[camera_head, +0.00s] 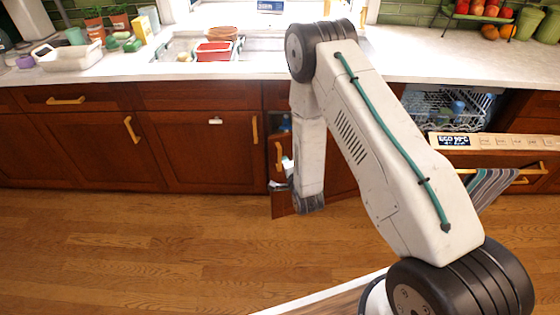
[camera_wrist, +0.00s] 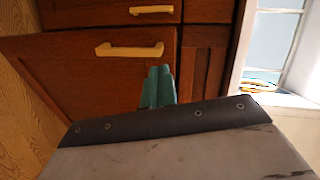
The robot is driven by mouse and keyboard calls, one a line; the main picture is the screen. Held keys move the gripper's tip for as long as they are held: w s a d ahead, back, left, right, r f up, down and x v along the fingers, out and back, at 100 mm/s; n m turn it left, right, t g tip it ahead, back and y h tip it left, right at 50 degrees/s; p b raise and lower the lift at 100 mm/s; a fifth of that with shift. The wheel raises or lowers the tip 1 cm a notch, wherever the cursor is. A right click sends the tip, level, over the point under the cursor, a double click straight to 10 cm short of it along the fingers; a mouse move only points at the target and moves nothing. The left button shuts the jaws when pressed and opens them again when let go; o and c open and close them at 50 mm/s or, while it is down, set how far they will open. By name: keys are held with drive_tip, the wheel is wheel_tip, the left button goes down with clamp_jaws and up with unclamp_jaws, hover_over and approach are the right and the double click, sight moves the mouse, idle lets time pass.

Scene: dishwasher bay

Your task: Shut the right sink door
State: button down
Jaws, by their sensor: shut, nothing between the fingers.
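The right sink door is a dark red-brown wooden panel (camera_head: 341,176) with a pale yellow handle (camera_head: 279,156). It stands partly open, its handle-side edge swung out from the cabinet, and my arm hides part of it. In the wrist view, which is turned sideways, the door (camera_wrist: 75,77) and its handle (camera_wrist: 130,50) lie beyond my gripper. My gripper (camera_wrist: 159,72) shows green fingers, shut and empty, over the door near its handle; contact cannot be told.
The left sink door (camera_head: 195,150) is closed. Bottles (camera_head: 285,123) show in the gap of the sink cabinet. At the right the dishwasher (camera_head: 495,142) is open, with a rack and a hanging striped towel (camera_head: 490,186). The wooden floor (camera_head: 130,245) at left is clear.

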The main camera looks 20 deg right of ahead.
drive_tip(key=m+t, duration=0.2)
approach(279, 156)
drive_tip(key=w, duration=0.7)
drive_tip(key=shift+w+f, duration=0.15)
drive_tip(key=shift+w, duration=0.2)
